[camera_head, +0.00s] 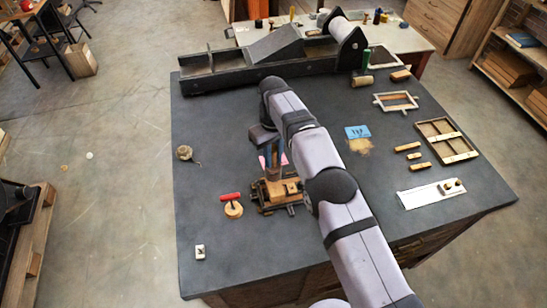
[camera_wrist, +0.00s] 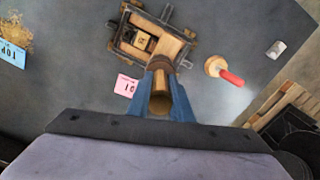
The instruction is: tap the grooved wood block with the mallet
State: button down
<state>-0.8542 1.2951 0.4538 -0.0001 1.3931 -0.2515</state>
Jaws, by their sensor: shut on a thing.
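My gripper (camera_wrist: 161,82) is shut on a brown wooden tool, which I take to be the mallet (camera_wrist: 160,101). It shows between the blue fingers in the wrist view; much of its shape is hidden. Beyond the fingertips is a dark-cornered wooden frame (camera_wrist: 121,34), also in the head view (camera_head: 266,206). A small light wood block (camera_wrist: 144,41) sits inside it; this may be the grooved block, but its grooves are too small to tell. In the head view my gripper (camera_head: 272,172) is at the frame's back edge. I cannot tell whether the tool touches anything.
A red-handled tool with a round wooden base (camera_head: 234,209) lies left of the frame. A pink card (camera_wrist: 127,84) lies beside the frame. A blue card (camera_head: 357,132), small wooden pieces (camera_head: 407,147) and a wooden tray (camera_head: 461,156) lie to the right. The table's left front is mostly clear.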

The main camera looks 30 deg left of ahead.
dwell(0.4)
jog(key=shift+f+b, duration=0.45)
jog(key=shift+f, duration=0.75)
jog(key=shift+r, duration=0.1)
jog(key=shift+r+p, duration=0.65)
jog(key=shift+r, duration=0.8)
jog(key=shift+s+d+f+b, duration=0.2)
jog(key=shift+s+b, duration=0.05)
jog(key=shift+b, duration=1.25)
